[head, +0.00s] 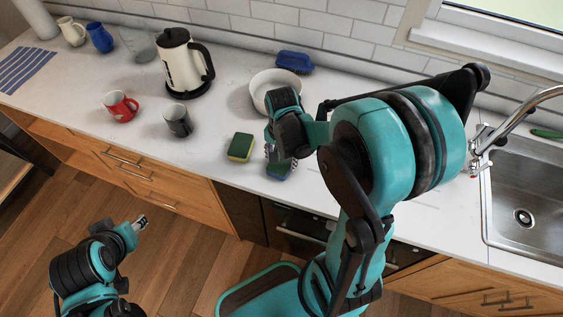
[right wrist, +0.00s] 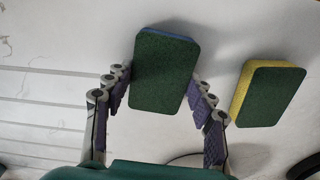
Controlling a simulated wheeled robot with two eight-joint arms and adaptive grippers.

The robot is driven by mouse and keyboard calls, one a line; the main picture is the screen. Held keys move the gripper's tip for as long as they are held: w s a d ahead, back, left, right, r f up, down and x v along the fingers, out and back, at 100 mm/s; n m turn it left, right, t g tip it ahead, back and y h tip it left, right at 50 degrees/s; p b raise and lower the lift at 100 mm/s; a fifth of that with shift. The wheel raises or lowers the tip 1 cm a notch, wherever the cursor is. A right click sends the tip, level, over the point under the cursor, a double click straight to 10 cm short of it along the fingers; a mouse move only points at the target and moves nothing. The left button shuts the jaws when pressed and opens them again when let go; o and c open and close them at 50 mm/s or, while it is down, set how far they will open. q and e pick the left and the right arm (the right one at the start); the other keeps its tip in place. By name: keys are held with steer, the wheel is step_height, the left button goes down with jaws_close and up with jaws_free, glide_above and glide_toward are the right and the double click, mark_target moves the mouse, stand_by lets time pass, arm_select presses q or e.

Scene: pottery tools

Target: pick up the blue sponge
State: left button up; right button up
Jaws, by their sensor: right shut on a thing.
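The blue sponge has a dark green scouring face and lies near the counter's front edge in the head view (head: 278,172). In the right wrist view the blue sponge (right wrist: 165,72) shows mostly its green face, with a blue strip along one edge. My right gripper (head: 272,152) is shut on it, one finger against each long side, as the right wrist view also shows (right wrist: 160,95). I cannot tell whether it is clear of the counter. My left gripper (head: 140,223) is away from the counter, over the floor at lower left; its opening is too small to judge.
A yellow sponge with a green face (head: 240,147) lies just beside the blue one. A grey mug (head: 178,121), red mug (head: 121,106), kettle (head: 184,62), white bowl (head: 270,88) and blue brush (head: 295,61) stand around. The sink (head: 525,190) is at right.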

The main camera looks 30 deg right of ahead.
mark_target(281, 161)
steer(key=shift+r, duration=0.1)
step_height(281, 161, up, 4)
steer(key=shift+r+p, duration=0.2)
steer(key=shift+p, duration=0.85)
steer(key=s+d+r+p, duration=0.2)
steer(key=s+d+r, duration=0.2)
steer(key=d, duration=0.7)
step_height(281, 161, up, 2)
steer(key=shift+s+r, duration=0.2)
steer(key=shift+w+p, duration=0.1)
steer(key=shift+p, duration=0.2)
steer(key=w+d+r+n+p, duration=0.2)
steer(key=w+p, duration=0.8)
steer(key=w, duration=2)
steer(key=shift+m, duration=0.5)
steer(key=shift+s+a+f+b, duration=0.1)
steer(key=shift+a+f+b, duration=0.1)
steer(key=shift+f+b, duration=1.9)
steer(key=shift+a+f+b, duration=0.15)
steer(key=shift+f+b, duration=1.25)
steer(key=shift+f, duration=1.3)
steer(key=shift+f, duration=0.2)
